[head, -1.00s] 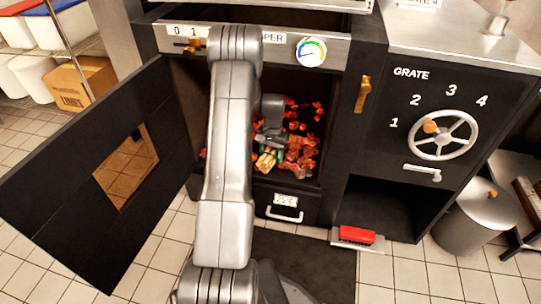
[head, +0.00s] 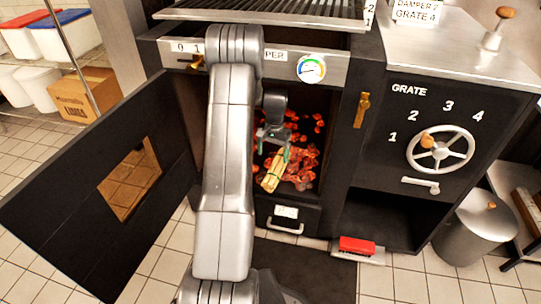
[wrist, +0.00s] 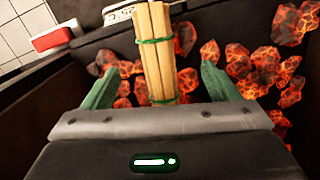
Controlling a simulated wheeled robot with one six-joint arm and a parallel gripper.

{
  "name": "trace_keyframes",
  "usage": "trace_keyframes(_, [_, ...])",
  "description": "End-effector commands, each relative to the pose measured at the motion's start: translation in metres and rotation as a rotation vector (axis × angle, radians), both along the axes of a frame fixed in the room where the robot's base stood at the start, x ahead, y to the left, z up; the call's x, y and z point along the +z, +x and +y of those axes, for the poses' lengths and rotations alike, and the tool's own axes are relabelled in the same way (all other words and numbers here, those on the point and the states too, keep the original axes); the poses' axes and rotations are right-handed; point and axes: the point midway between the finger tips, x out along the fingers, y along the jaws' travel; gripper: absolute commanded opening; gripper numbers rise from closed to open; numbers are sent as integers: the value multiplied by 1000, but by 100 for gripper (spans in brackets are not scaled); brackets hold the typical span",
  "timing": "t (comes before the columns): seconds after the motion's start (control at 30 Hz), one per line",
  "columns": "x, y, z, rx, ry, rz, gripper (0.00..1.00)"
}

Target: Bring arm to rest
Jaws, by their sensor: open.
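My gripper (head: 273,142) is inside the open firebox, above the glowing coals (head: 301,172). In the wrist view its two green fingers (wrist: 158,84) stand apart, one on each side of a bundle of pale sticks (wrist: 154,45) tied with green bands. The bundle also shows in the head view (head: 271,172), at the front of the coals, just below my fingers. Clear gaps show between bundle and fingers in the wrist view. My arm crosses the firebox opening and hides its left part.
The black firebox door (head: 80,205) stands open at the left. A grill grate (head: 265,10) lies above the firebox.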

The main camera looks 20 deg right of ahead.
Motion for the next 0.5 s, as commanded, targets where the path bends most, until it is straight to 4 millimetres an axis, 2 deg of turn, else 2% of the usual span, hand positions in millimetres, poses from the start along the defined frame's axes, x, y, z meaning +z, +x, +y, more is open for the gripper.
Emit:
trace_keyframes(0.33, [5, 0, 0, 0, 1, 1, 82])
trace_keyframes(0.5, [-1, 0, 0, 0, 0, 1, 82])
